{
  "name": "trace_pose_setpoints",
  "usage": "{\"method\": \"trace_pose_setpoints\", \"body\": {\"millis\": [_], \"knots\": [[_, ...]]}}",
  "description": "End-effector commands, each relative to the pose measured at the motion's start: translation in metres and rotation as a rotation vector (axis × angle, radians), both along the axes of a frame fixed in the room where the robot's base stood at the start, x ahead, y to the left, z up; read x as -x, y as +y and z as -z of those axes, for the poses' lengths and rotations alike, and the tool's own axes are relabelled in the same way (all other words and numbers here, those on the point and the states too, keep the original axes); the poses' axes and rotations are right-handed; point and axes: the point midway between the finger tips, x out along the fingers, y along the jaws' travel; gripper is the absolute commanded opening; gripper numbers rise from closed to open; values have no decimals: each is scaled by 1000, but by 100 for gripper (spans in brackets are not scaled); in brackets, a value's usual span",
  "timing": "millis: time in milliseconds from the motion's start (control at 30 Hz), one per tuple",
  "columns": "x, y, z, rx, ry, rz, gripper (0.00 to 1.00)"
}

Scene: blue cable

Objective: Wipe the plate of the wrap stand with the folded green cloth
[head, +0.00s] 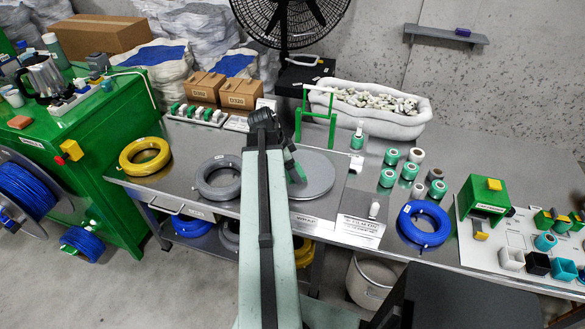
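The wrap stand's plate is a round grey disc (318,180) lying flat on the metal bench, just right of my raised arm. My arm bends over at the top and comes down to the plate's left part. My gripper (293,166) is small in view there, at a dark green patch over the plate. This patch may be the folded green cloth, but I cannot separate it clearly from the gripper. The jaws are too small and too covered to read. I see no other folded green cloth. A green upright frame (318,116) stands behind the plate.
A grey cable coil (215,178) lies left of the plate and a yellow coil (145,157) further left. A printed sheet (357,231), green-and-white rolls (387,178) and a blue coil (424,224) lie to the right.

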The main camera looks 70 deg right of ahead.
Motion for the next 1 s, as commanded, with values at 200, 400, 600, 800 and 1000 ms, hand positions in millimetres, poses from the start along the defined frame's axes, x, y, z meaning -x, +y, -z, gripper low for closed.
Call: {"method": "trace_pose_setpoints", "body": {"millis": [200, 400, 600, 800, 1000], "knots": [[-2, 0, 5, 0, 0, -3, 49], [-2, 0, 25, 0, 0, -4, 49], [-2, 0, 51, 0, 0, -4, 49], [-2, 1, 62, 0, 0, -4, 49], [-2, 1, 60, 0, 0, -5, 49]]}}
